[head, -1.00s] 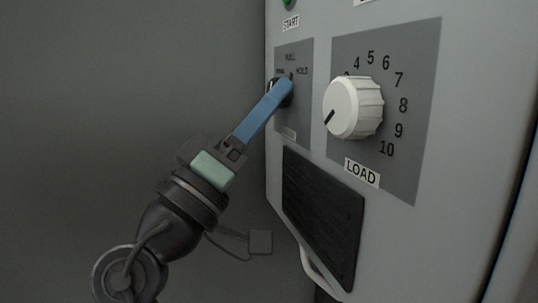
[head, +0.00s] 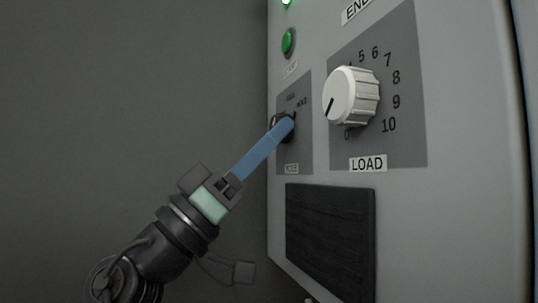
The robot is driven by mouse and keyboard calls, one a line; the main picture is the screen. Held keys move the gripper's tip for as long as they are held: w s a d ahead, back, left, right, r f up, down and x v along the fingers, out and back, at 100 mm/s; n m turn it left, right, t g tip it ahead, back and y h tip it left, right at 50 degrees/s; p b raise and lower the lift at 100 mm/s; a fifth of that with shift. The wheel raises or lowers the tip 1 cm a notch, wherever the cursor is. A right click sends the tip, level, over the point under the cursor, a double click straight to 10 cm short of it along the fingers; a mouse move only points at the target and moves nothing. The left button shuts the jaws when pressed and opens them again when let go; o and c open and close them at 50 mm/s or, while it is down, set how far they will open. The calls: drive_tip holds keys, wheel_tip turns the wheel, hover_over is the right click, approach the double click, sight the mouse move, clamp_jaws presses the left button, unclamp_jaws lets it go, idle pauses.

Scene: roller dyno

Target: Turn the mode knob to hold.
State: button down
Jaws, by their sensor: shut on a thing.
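The black mode knob (head: 276,122) sits on a small dark grey plate (head: 306,140) at the left of the panel. The word HOLD (head: 302,103) is printed above and to the right of the knob, and a label sits below it. My gripper (head: 286,125), with blue fingers, reaches in from the lower left and is shut on the knob. The fingers cover most of the knob. I cannot tell where its pointer stands.
A large white LOAD knob (head: 350,96) with a number scale is close to the right of my fingers. A black ribbed plate (head: 330,235) is below. Free room lies left of the panel.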

idle(0.4)
drive_tip(key=shift+c, duration=2)
unclamp_jaws()
drive_tip(key=p+v, duration=0.3)
drive_tip(key=v, duration=1)
drive_tip(key=shift+w, duration=0.1)
